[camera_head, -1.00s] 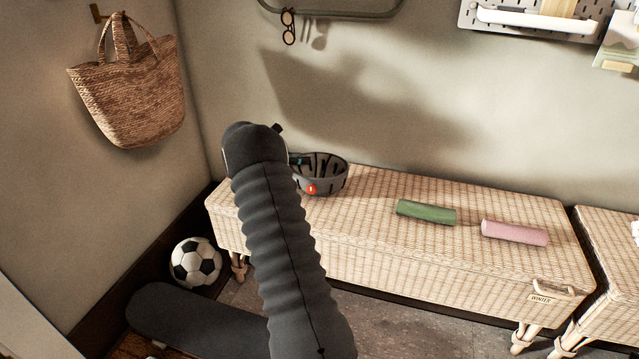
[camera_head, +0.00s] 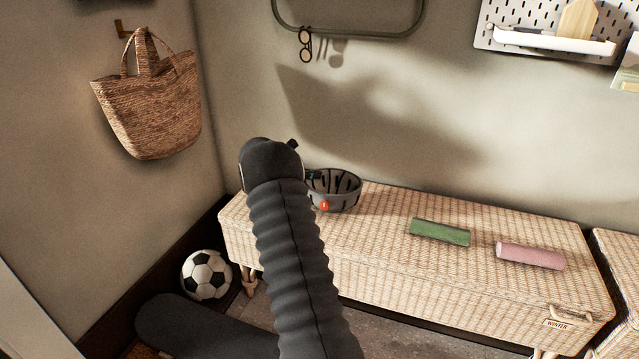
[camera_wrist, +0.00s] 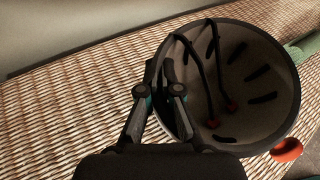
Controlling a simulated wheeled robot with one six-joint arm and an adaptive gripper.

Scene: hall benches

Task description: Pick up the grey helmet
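The grey helmet (camera_head: 345,201) lies upside down on the left part of the wicker bench (camera_head: 395,222), its hollow facing up. Black slots, dark straps and a red round piece show on it. In the wrist view, the helmet (camera_wrist: 262,112) fills the right half, with straps inside. My gripper (camera_wrist: 159,72) is at its left rim, fingers close together with the rim between them, one outside and one inside. The fingers look closed on the rim; the exact contact is hard to see. In the head view my dark arm hides the fingers and the helmet's left side.
A green roll (camera_head: 440,231) and a pink roll (camera_head: 531,256) lie farther right on the bench. A football (camera_head: 207,275) is on the floor at left. A woven bag (camera_head: 152,105) and glasses (camera_head: 305,44) hang on the walls. Bench space between helmet and green roll is clear.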

